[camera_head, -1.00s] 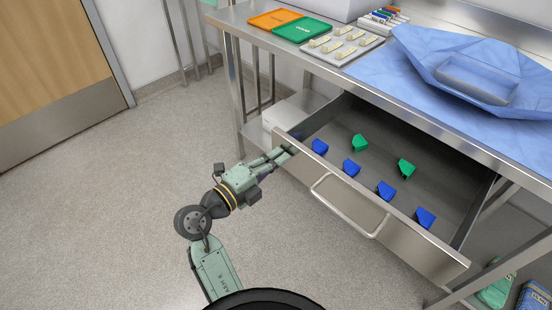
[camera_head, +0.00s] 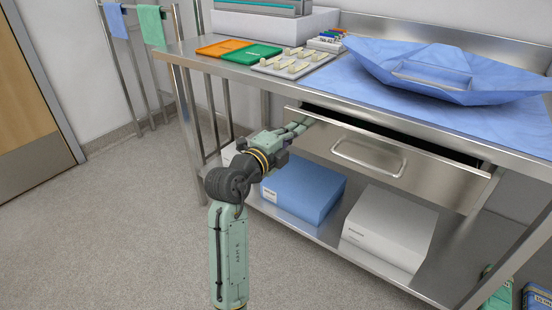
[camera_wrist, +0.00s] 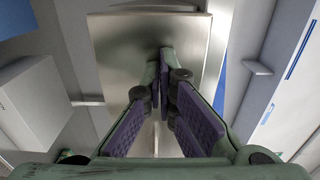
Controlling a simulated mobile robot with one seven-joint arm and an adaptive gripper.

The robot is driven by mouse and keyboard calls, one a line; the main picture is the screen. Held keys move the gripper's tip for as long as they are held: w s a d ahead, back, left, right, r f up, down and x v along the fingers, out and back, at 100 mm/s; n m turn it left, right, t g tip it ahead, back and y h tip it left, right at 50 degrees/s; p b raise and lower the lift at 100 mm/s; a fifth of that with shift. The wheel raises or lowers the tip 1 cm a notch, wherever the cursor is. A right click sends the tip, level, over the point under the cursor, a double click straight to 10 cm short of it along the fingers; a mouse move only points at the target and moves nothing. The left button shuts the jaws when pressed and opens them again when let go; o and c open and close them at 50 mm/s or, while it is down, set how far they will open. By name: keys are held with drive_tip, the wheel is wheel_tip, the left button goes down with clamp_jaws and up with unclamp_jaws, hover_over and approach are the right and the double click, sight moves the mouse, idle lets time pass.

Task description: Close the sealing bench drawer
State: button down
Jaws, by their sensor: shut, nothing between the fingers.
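The sealing bench drawer (camera_head: 420,170) is a steel drawer under the bench top, with a bar handle (camera_head: 368,158) on its front. It stands open by a small amount, with a dark gap showing above its front panel. The blue and green pieces inside are hidden now. My gripper (camera_head: 306,123) is at the left end of the drawer front, away from the handle. In the wrist view my gripper (camera_wrist: 167,58) has its fingertips together with nothing between them, against or very near a steel panel (camera_wrist: 115,45). I cannot tell whether they touch.
The steel bench (camera_head: 330,105) carries orange (camera_head: 220,47) and green (camera_head: 252,53) trays, a tray of small parts and a blue wrap (camera_head: 440,70). A blue box (camera_head: 303,190) and a white box (camera_head: 390,225) sit on the lower shelf. The floor at left is clear.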

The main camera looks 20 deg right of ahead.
sight(304, 125)
drive_tip(key=b+x, duration=0.1)
drive_tip(key=x, duration=0.3)
drive_tip(key=shift+w+d+b, duration=0.25)
drive_tip(key=shift+b, duration=0.05)
drive_tip(key=shift+w+d+r, duration=0.1)
drive_tip(key=shift+w+d, duration=0.1)
drive_tip(key=shift+w, duration=0.05)
